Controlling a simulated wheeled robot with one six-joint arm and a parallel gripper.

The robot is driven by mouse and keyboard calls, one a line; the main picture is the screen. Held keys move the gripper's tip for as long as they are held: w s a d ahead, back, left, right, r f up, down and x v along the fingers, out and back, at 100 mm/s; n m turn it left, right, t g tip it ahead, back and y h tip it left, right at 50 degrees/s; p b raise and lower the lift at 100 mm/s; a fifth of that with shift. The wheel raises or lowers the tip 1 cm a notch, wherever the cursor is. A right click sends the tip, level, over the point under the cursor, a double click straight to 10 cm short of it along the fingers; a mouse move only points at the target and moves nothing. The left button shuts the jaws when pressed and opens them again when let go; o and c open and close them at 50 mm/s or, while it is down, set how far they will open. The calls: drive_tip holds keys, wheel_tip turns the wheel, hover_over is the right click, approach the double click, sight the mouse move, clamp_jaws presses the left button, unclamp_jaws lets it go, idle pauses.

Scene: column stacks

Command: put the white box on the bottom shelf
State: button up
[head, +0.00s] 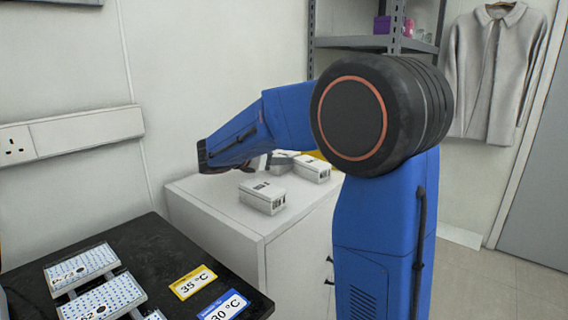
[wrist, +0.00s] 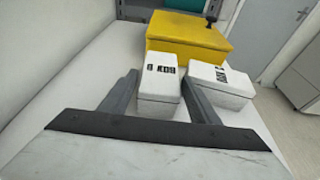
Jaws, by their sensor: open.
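Several white boxes with black print stand on a white cabinet (head: 215,205). In the head view one white box (head: 262,198) is at the front, another (head: 313,169) is farther right, and a third (head: 284,168) is partly hidden by my gripper (head: 266,160). In the wrist view my gripper (wrist: 158,78) is open, with a white box (wrist: 157,96) between and just beyond its fingers; contact cannot be told. A second white box (wrist: 220,86) stands to its right. Grey metal shelving (head: 378,42) stands behind my arm; its lower part is hidden.
A yellow box (wrist: 190,38) stands behind the white boxes. A black table (head: 150,245) at the left front holds racks (head: 80,268) and temperature cards (head: 190,284). A coat (head: 495,65) hangs at right. Floor (head: 490,285) shows at lower right.

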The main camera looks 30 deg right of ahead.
drive_tip(key=x, duration=0.2)
drive_tip(key=shift+d, duration=0.3)
drive_tip(key=c, duration=1.1)
